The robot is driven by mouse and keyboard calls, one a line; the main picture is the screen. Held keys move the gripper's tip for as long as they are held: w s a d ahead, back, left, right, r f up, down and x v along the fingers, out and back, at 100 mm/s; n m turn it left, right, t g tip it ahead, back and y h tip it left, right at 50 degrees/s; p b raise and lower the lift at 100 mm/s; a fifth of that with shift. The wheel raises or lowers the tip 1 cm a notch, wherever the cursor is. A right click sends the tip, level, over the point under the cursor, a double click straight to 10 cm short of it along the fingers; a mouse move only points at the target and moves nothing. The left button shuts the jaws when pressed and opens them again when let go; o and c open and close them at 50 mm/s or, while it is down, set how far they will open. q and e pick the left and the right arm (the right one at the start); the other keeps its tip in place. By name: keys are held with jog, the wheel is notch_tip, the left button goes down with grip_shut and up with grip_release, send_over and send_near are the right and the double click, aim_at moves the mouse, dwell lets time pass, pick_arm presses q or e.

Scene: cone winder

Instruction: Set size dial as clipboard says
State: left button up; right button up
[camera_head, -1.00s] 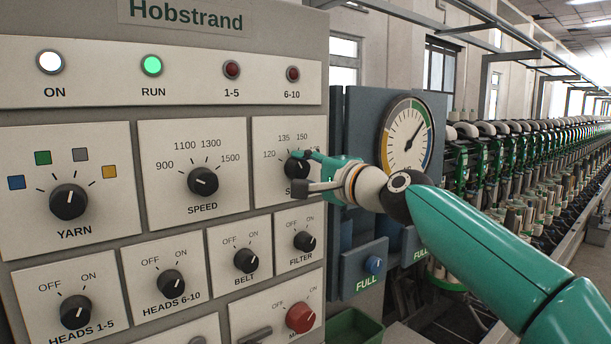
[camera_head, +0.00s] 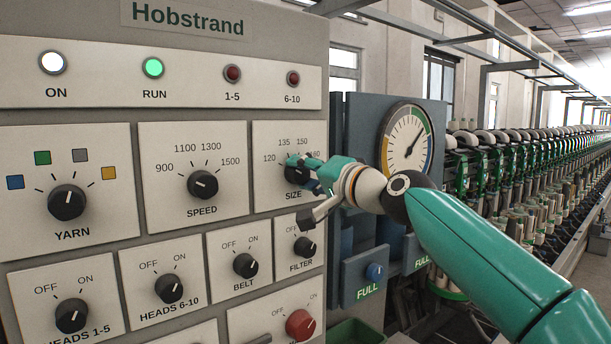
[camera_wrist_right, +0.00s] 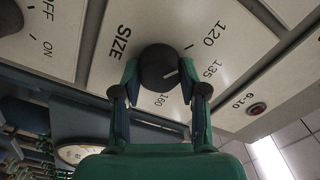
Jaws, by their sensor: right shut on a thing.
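The size dial (camera_head: 293,174) is a round black knob on a pale plate on the grey control panel, at the upper right of the knobs. My right gripper (camera_head: 304,178) has its fingers around this knob. In the right wrist view the dial (camera_wrist_right: 158,69) sits between the two fingertips of the right gripper (camera_wrist_right: 158,76), one on each side. Its white pointer line points roughly toward 135. The 120 and 135 labels show there; the 150 label is hidden, but shows in the head view. No clipboard and no left gripper are in view.
The filter knob (camera_head: 305,247) is just below my right gripper. The speed knob (camera_head: 203,185) is to the left. A blue cabinet with a round gauge (camera_head: 406,142) stands right of the panel, behind my right arm. The RUN lamp (camera_head: 152,68) glows green.

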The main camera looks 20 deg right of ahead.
jog(key=shift+w+a+f, duration=0.1)
jog(key=shift+a+f, duration=0.1)
jog(key=shift+f, duration=0.25)
jog(key=o, duration=0.9)
jog(key=shift+o, duration=1.1)
jog(key=shift+d+r, duration=0.1)
jog(key=shift+r, duration=0.1)
jog(key=shift+r, duration=0.1)
jog(key=shift+s+d, duration=0.2)
jog(key=shift+s, duration=0.3)
jog(key=v, duration=1.1)
